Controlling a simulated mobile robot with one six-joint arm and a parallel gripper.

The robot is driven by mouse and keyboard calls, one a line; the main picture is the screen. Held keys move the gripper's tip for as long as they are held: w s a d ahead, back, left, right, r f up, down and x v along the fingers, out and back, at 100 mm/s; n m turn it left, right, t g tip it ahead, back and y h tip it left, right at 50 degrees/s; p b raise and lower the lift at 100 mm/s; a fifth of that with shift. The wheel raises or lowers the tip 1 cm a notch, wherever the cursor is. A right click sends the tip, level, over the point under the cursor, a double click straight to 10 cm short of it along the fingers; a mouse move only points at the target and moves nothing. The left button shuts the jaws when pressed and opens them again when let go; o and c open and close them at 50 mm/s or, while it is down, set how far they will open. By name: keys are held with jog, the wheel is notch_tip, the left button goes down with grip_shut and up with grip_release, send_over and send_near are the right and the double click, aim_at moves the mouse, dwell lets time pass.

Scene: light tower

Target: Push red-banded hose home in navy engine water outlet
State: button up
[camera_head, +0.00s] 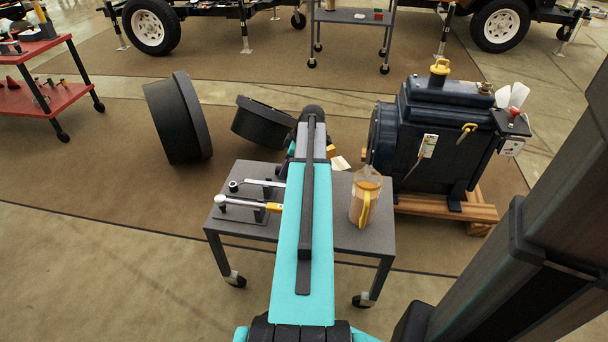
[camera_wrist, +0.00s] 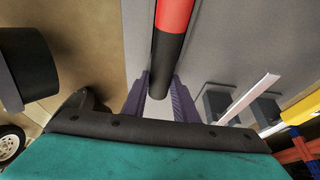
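The navy engine (camera_head: 430,120) stands on a wooden pallet right of the small grey table. I cannot clearly make out its water outlet; a pale stub shows at its left side, behind the jug. In the wrist view the hose (camera_wrist: 168,50) is a black tube with a red band (camera_wrist: 174,14) at the top of the picture. Its near end lies between the purple fingers of my gripper (camera_wrist: 160,88), which appear closed against both sides. In the head view my arm hides the hose and most of the gripper, over the table's far side.
The grey table (camera_head: 345,238) carries a clear jug with yellow handle (camera_head: 363,200) at right and a yellow-handled tool (camera_head: 245,205) on a stand at left. Two black wheel-like drums (camera_head: 178,118) stand beyond. A red cart (camera_head: 45,90) is far left. Open floor lies left of the table.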

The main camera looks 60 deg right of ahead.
grip_shut()
jog(key=shift+r, duration=0.5)
jog(key=r, duration=0.1)
jog(key=r+p, duration=0.2)
jog(key=shift+s, duration=0.25)
jog(key=s+p, duration=0.1)
jog(key=s, duration=0.9)
jog(key=s+r+p, duration=0.1)
jog(key=s, duration=0.4)
jog(key=shift+s+a+p, duration=0.2)
jog(key=shift+s+p, duration=0.1)
